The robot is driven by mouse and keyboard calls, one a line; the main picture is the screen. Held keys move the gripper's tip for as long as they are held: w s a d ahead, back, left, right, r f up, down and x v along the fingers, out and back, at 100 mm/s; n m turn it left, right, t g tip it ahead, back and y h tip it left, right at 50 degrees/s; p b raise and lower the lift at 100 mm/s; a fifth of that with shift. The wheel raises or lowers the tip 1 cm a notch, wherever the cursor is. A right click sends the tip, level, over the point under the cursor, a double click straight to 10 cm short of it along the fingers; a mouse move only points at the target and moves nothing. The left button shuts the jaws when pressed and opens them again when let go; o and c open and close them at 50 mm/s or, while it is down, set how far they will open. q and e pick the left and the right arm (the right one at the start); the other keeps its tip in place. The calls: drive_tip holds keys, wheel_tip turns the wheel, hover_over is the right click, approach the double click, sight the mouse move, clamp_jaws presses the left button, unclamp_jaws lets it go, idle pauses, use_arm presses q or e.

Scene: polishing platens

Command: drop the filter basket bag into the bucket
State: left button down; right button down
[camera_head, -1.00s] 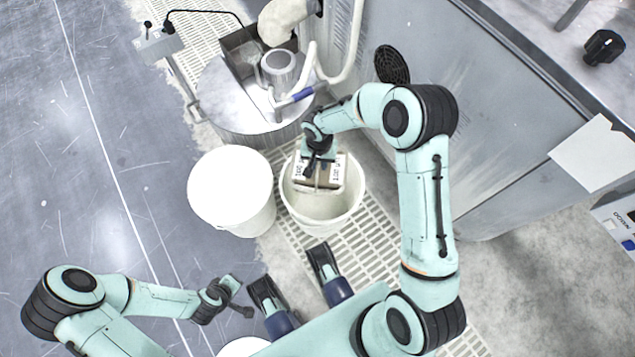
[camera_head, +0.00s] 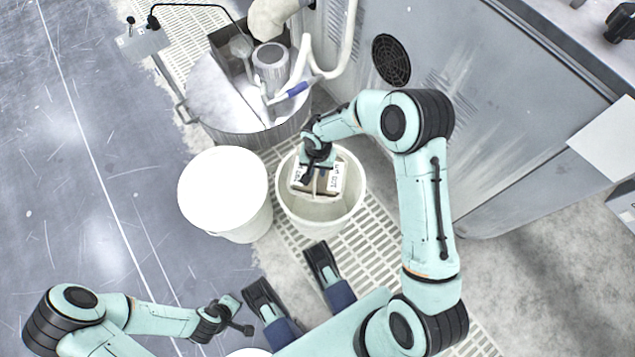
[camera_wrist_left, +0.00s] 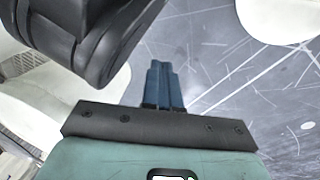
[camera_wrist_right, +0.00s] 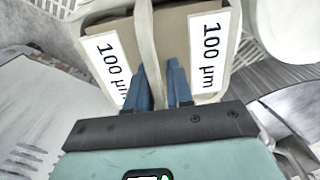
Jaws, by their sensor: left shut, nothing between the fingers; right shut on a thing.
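The filter basket bag (camera_head: 333,181) is a brown box-like bag with white bands and "100 µm" labels. My right gripper (camera_head: 317,168) is shut on it and holds it at the mouth of the open white bucket (camera_head: 325,216). In the head view the bag overlaps the bucket's opening; I cannot tell how deep it is. In the right wrist view the bag (camera_wrist_right: 176,38) fills the top centre, with my right fingers (camera_wrist_right: 160,78) at its white band. My left gripper (camera_head: 238,322) is shut and empty, low and left of the bucket; its closed fingers (camera_wrist_left: 160,75) show in the left wrist view.
A closed white bucket (camera_head: 222,190) stands just left of the open one. Behind them is a round metal tank (camera_head: 215,105) with a pump (camera_head: 270,62) and hoses. A grey machine cabinet (camera_head: 450,110) stands on the right.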

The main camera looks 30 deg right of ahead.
drive_tip(key=shift+f, duration=0.1)
use_arm(q)
drive_tip(key=shift+s+f, duration=0.1)
drive_tip(key=shift+s, duration=0.1)
use_arm(e)
drive_tip(key=c, duration=0.9)
unclamp_jaws()
wheel_tip(320, 180, up, 8)
drive_tip(key=shift+r+p, duration=0.1)
drive_tip(key=shift+p, duration=1.15)
wheel_tip(320, 180, up, 4)
drive_tip(key=shift+r+p, duration=0.1)
drive_tip(key=shift+p, duration=0.4)
use_arm(q)
drive_tip(key=w+d+r+t, duration=0.1)
drive_tip(key=w+r, duration=0.3)
drive_tip(key=r, duration=0.2)
drive_tip(key=shift+d, duration=0.3)
use_arm(e)
drive_tip(key=shift+r, duration=0.5)
